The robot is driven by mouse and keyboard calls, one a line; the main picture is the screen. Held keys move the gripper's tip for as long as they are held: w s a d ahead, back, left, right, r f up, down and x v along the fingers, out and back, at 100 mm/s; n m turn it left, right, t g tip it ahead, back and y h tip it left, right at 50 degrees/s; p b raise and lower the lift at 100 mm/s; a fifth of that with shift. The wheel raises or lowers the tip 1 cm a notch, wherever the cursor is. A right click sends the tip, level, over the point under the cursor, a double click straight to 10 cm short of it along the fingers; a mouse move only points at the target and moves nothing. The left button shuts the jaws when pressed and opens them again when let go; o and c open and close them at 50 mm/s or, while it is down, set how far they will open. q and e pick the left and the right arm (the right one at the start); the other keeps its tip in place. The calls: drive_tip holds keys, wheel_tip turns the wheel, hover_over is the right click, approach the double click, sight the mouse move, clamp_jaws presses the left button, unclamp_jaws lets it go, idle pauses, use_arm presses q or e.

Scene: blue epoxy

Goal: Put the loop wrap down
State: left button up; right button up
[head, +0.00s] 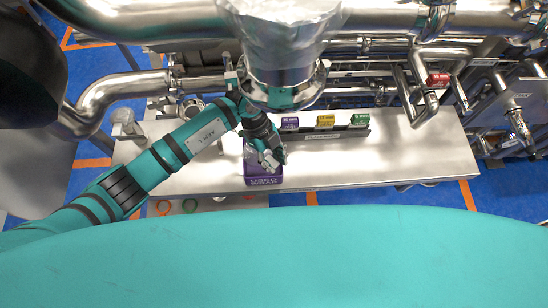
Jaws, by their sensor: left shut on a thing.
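My left gripper (270,160) reaches in from the left and points down over a purple-fronted bin (263,181) at the front edge of the metal bench. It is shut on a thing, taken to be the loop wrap. The wrap is too small and too hidden by the fingers to make out. The gripper covers part of the bin's opening, so I cannot tell whether the wrap is inside it or above it. The bin's front has white lettering that seems to start with "USED". My right gripper is not in view.
A dark rack behind the gripper holds a purple wrap (290,123), a yellow wrap (325,121) and a green wrap (360,120). A red wrap (438,80) is on a pipe at right. Large steel pipes hang over the bench (420,160), whose right part is clear.

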use_arm(q)
drive_tip(key=o, duration=0.7)
drive_tip(key=shift+r, duration=0.2)
drive_tip(key=b+v, duration=0.2)
drive_tip(key=v, duration=1)
